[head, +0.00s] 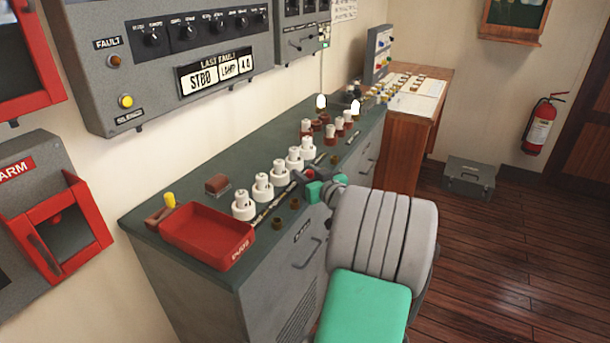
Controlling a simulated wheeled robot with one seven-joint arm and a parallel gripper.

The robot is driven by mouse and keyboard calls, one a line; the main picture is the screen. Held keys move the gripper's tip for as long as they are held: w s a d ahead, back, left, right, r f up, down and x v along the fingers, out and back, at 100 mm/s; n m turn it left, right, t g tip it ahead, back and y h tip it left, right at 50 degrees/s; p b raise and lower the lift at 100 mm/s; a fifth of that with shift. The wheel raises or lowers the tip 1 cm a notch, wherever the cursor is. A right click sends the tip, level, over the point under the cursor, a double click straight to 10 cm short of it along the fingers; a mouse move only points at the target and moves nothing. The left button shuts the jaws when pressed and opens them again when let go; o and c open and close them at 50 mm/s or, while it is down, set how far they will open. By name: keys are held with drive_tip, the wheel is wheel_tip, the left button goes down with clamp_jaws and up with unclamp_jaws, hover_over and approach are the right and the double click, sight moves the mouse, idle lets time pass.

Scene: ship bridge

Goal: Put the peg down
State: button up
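My gripper (312,184) is low over the console top, at the right end of the row of white pegs, seen from behind my arm. A small red piece with dark parts (309,173) shows at its fingers. I cannot tell whether this is a peg in its grip or part of the gripper, nor whether the fingers are open or shut. Several white stepped pegs (263,187) stand upright in a row along the console (190,256). Smaller red-and-white pegs (340,127) stand further back. Small dark brass-like rings (278,223) line the front edge.
A red tray (240,238) sits at the console's near left end, beside a yellow-topped handle (170,200) and a red-brown block (217,184). A grey wall panel (170,80) overhangs the back. A wooden desk (408,150) stands beyond. The floor at right is clear near me.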

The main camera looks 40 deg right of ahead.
drive_tip(key=shift+o, duration=0.2)
drive_tip(key=shift+r, duration=0.2)
drive_tip(key=v, duration=1.2)
drive_tip(key=shift+r, duration=0.2)
drive_tip(key=shift+a, duration=0.1)
